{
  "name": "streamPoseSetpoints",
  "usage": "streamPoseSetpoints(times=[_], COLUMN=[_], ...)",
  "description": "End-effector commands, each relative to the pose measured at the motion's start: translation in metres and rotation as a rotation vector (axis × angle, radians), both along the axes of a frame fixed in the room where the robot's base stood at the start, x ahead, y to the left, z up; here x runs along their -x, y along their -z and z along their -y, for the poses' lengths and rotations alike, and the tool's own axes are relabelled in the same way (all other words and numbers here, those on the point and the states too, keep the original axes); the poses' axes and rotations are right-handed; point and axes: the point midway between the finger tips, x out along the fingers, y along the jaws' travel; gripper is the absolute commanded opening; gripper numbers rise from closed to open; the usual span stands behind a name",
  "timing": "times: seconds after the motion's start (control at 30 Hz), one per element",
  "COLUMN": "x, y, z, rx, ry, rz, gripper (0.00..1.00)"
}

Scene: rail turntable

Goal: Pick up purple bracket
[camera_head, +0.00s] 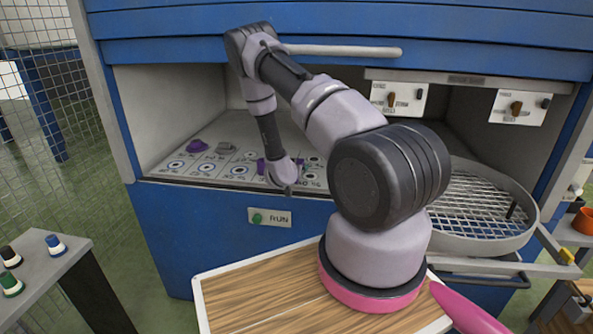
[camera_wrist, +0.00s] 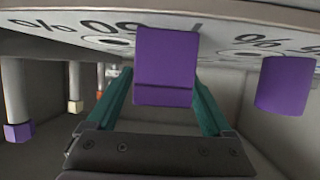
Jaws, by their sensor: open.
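A purple block-like piece (camera_wrist: 165,62), which may be the purple bracket, shows in the wrist view at the label panel, between the two teal fingers of my gripper (camera_wrist: 160,84). The fingers are apart on either side of it; I cannot tell whether they touch it. A second purple piece (camera_wrist: 286,85) is to the right in that view. In the head view my gripper (camera_head: 286,180) is low over the panel's front right part, partly hiding purple (camera_head: 261,166) beside it. Another purple piece (camera_head: 197,146) sits at the panel's back left.
The panel (camera_head: 165,172) lies inside a blue cabinet (camera_head: 180,235) with walls on both sides. A grey piece (camera_head: 225,147) is near the back-left purple one. A round wire-mesh tray (camera_head: 480,205) is at the right. A handle bar (camera_head: 345,50) crosses above the opening.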

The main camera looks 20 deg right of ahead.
Motion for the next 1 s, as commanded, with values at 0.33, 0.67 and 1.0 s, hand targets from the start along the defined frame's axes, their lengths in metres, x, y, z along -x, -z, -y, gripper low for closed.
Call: streamPoseSetpoints(times=[0.33,0.67,1.0], x=[0.000,0.000,-0.001], y=[0.000,-0.003,-0.052], z=[0.000,0.000,-0.001], rx=[0.000,0.001,0.001], ry=[0.000,0.000,0.000], rz=[0.000,0.002,0.006], gripper=[0.00,0.00,0.00])
